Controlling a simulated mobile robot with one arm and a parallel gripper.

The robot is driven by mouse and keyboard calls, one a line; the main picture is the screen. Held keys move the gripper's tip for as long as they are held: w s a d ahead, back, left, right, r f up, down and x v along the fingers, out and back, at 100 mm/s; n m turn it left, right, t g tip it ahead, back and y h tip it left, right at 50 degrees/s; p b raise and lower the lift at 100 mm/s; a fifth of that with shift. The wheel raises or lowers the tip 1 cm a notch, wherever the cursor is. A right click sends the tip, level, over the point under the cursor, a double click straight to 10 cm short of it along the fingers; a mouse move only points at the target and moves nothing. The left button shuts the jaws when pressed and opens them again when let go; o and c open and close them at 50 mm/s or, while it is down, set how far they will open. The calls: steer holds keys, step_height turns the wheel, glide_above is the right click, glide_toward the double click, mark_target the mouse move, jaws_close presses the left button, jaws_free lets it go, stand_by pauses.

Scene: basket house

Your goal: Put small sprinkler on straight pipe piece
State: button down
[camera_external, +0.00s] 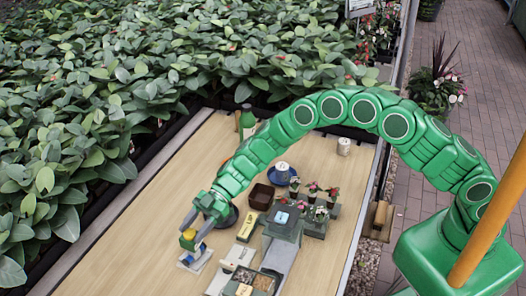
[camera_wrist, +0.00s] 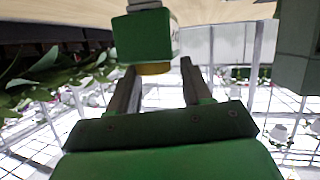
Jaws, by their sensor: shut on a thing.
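My gripper (camera_external: 190,235) is low over the left front of the wooden table, shut on a small green and yellow piece (camera_external: 187,233), seemingly the small sprinkler. In the wrist view this piece (camera_wrist: 145,38) is a green block with a yellow part below, at the tips of my gripper (camera_wrist: 157,75). A white and blue piece (camera_external: 194,259) lies on the table just below the gripper. It may be the straight pipe piece, but it is too small to tell. I cannot tell whether the held piece touches it.
The table (camera_external: 130,225) is clear to the left of the gripper. To the right are a yellow box (camera_external: 247,227), a brown basket (camera_external: 261,196), a grey block (camera_external: 284,222) and several potted plants (camera_external: 316,215). A green bottle (camera_external: 246,117) stands at the back. Dense foliage borders the left.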

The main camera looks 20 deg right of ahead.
steer(key=shift+f, duration=0.1)
steer(key=shift+c, duration=2.4)
jaws_free()
steer(key=v, duration=1.2)
